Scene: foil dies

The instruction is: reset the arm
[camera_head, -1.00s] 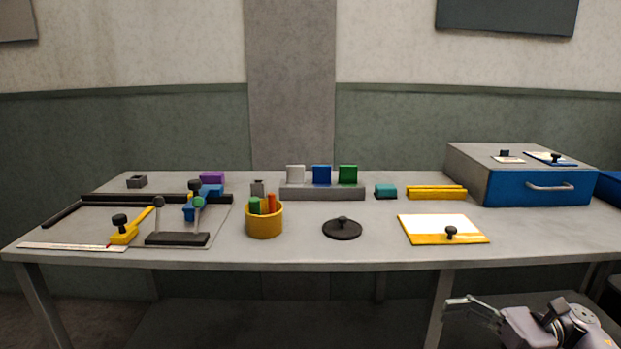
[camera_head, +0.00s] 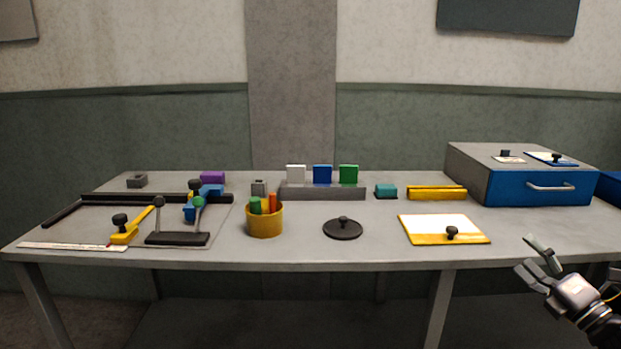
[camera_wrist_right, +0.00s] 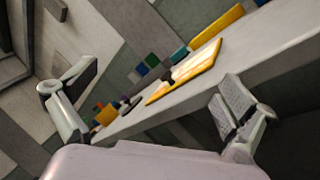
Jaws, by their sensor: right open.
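My right gripper (camera_head: 538,268) is at the lower right of the head view, in front of the table's front edge. Its two fingers are spread apart and nothing is between them. In the right wrist view the open fingers (camera_wrist_right: 150,105) show at left and right, with the table tilted beyond them. My left gripper is in neither current view.
The grey table (camera_head: 330,255) holds a yellow-edged board (camera_head: 432,227), a black round lid (camera_head: 342,229), a yellow cup (camera_head: 264,221), a block rack (camera_head: 322,193) and a blue-fronted drawer box (camera_head: 540,187). A clamp fixture (camera_head: 178,238) stands at left.

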